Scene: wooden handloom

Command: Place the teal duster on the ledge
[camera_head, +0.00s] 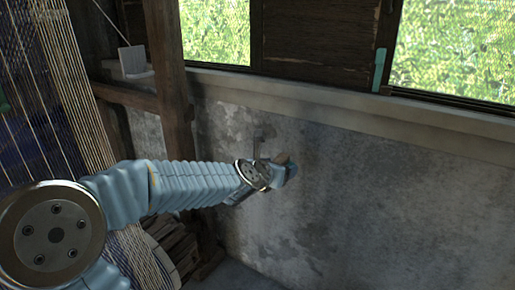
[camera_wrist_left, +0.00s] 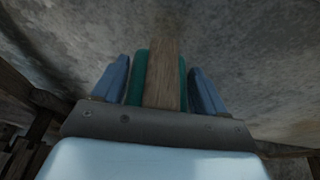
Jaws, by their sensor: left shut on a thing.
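My left gripper (camera_wrist_left: 160,85) is shut on the teal duster, a brown wooden piece (camera_wrist_left: 162,75) with teal strips along both sides, in the left wrist view. Its blue fingers stand on either side. In the head view my left gripper (camera_head: 284,166) is in front of the grey wall, below the ledge (camera_head: 300,96), and apart from it as far as I can tell. The duster is small and mostly hidden there. The ledge is a long pale sill running under the windows. My right gripper is not in view.
A narrow teal piece (camera_head: 379,70) stands upright by the right window, just above the ledge. A wooden post (camera_head: 167,70) and the loom's threads (camera_head: 45,80) are on the left. The ledge between the post and the teal piece looks clear.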

